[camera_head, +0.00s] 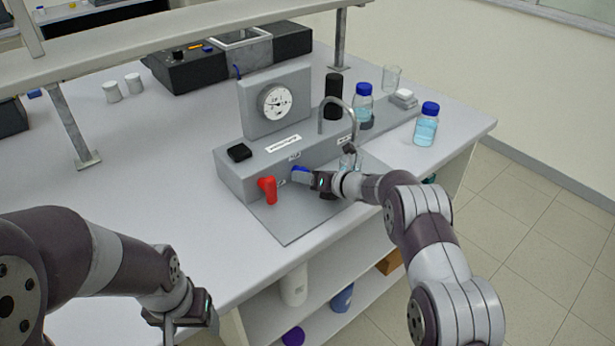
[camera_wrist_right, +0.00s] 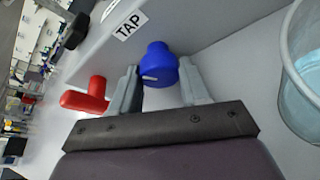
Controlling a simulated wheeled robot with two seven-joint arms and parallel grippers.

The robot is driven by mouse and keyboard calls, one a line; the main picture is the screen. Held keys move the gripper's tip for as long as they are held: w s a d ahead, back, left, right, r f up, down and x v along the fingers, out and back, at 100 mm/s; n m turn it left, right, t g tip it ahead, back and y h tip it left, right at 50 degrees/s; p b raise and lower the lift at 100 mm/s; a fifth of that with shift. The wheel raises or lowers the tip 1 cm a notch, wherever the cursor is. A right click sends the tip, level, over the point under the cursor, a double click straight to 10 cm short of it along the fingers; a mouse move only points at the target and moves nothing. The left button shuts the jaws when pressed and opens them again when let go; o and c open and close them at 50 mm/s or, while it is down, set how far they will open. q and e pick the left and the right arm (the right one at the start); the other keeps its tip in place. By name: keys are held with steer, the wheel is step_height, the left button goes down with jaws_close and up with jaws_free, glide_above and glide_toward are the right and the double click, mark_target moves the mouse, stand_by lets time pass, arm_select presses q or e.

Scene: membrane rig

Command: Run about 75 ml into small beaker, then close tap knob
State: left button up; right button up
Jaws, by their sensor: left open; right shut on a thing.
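The blue tap knob (camera_head: 300,174) is on the front of the grey rig (camera_head: 237,182). It also shows in the right wrist view (camera_wrist_right: 158,64), beside a "TAP" label. My right gripper (camera_head: 314,178) is shut on this knob, with a finger on each side. A clear small beaker (camera_head: 358,163) stands under the curved metal spout (camera_head: 337,103), partly hidden by my right arm. In the right wrist view the beaker (camera_wrist_right: 300,75) is cut by the edge and holds pale blue liquid; its level cannot be read. My left gripper (camera_head: 190,325) is open and empty at the table's front edge.
A red handle (camera_head: 268,188) sits left of the blue knob. A gauge (camera_head: 275,102) stands on the rig. Blue-capped bottles (camera_head: 426,125) and a glass beaker (camera_head: 391,77) stand at the right. The table's left part (camera_head: 130,165) is mostly clear.

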stand_by(0.3)
steer(key=o, duration=1.1)
steer(key=shift+c, duration=0.2)
